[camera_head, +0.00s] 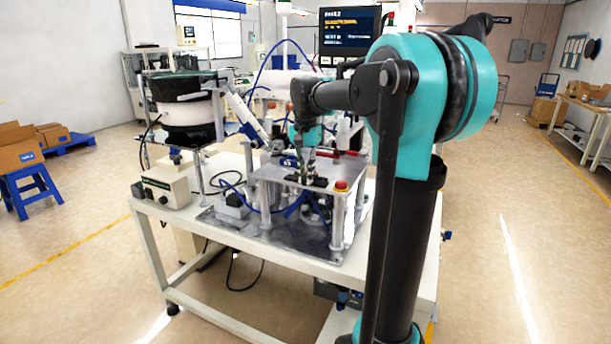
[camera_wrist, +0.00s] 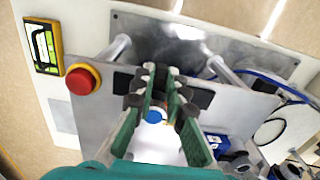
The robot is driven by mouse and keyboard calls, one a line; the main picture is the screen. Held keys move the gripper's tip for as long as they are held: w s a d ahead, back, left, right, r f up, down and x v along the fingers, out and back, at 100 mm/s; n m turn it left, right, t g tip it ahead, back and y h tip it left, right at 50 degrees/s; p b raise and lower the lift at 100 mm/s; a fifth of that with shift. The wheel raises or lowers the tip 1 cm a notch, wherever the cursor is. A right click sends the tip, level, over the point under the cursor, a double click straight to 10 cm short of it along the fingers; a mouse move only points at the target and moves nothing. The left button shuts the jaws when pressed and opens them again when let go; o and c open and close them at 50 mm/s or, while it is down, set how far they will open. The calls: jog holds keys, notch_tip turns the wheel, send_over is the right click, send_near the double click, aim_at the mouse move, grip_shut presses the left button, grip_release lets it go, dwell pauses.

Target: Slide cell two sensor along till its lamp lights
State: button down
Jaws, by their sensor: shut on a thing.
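My gripper (camera_wrist: 162,72) has its two green fingers with dark pads closed over the metal fixture plate (camera_wrist: 128,133) in the wrist view. It is shut on a small part, most likely the cell two sensor, which the fingertips mostly hide. A round blue and white piece (camera_wrist: 153,116) shows between the fingers, but I cannot tell whether it belongs to the sensor. No lit lamp can be made out. In the head view my gripper (camera_head: 302,166) reaches down onto the raised plate (camera_head: 272,174) of the fixture on the white table.
A red push button (camera_head: 341,185) stands at the plate's corner; it also shows in the wrist view (camera_wrist: 82,80) beside a yellow-framed box (camera_wrist: 43,47). The bowl feeder (camera_head: 185,112) and a control box (camera_head: 165,187) stand left. Blue cables (camera_head: 292,208) run under the plate.

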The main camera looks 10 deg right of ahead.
jog(key=shift+w+a, duration=0.85)
jog(key=shift+a, duration=0.3)
jog(key=c, duration=1.5)
grip_release()
jog(key=shift+c, duration=0.2)
notch_tip(320, 180, up, 12)
